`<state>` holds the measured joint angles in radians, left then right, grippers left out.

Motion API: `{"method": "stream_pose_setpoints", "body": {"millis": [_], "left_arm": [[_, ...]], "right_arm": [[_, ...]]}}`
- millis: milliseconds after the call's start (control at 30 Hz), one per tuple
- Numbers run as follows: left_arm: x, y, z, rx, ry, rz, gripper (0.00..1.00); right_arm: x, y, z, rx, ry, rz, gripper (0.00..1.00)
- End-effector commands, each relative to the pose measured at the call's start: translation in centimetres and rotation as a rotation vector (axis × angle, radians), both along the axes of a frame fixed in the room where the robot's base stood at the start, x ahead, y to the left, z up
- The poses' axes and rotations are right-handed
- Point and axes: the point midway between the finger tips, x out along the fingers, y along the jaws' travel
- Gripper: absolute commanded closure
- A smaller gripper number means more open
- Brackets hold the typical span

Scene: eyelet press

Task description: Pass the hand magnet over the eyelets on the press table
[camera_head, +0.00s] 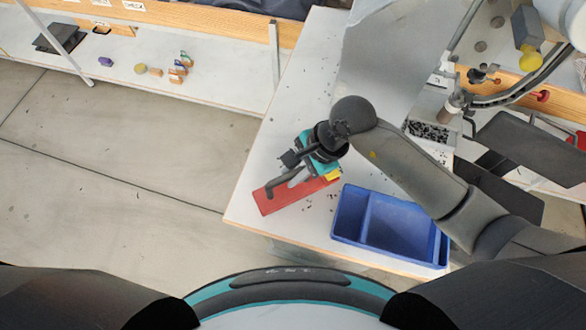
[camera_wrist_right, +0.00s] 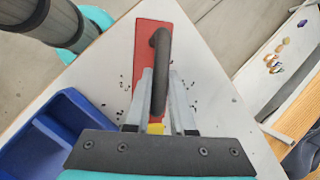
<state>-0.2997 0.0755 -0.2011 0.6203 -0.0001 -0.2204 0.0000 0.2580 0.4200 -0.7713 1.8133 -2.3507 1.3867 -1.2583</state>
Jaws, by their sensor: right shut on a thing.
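The hand magnet (camera_head: 268,206) is a red plate with a dark arched handle and a small yellow part at one end. It is at the front left corner of the white press table (camera_head: 258,170); I cannot tell whether it touches the top. My right gripper (camera_head: 290,174) is shut on its handle. In the right wrist view the red plate (camera_wrist_right: 150,37) lies beyond the fingers (camera_wrist_right: 160,78), with the handle between them. Eyelets (camera_head: 306,210) show as tiny dark specks scattered around the magnet, on both sides of it in the right wrist view (camera_wrist_right: 199,96). My left gripper is out of view.
A blue bin (camera_head: 400,232) with two compartments stands at the table's front edge, right of the magnet. A tray of dark eyelets (camera_head: 428,131) sits by the press at the back right. A low shelf (camera_head: 215,78) with small items runs along the back left. The floor between is clear.

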Motion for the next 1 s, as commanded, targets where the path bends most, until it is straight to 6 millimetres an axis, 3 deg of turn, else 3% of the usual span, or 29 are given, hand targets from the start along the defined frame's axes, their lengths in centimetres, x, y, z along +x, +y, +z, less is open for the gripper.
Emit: {"method": "stream_pose_setpoints", "body": {"millis": [500,1000], "left_arm": [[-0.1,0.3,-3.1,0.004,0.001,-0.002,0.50],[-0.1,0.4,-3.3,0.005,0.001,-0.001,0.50]], "right_arm": [[3.0,2.8,-0.9,0.005,-0.005,0.000,1.00],[3.5,3.0,-0.7,0.004,-0.004,-0.001,1.00]]}}
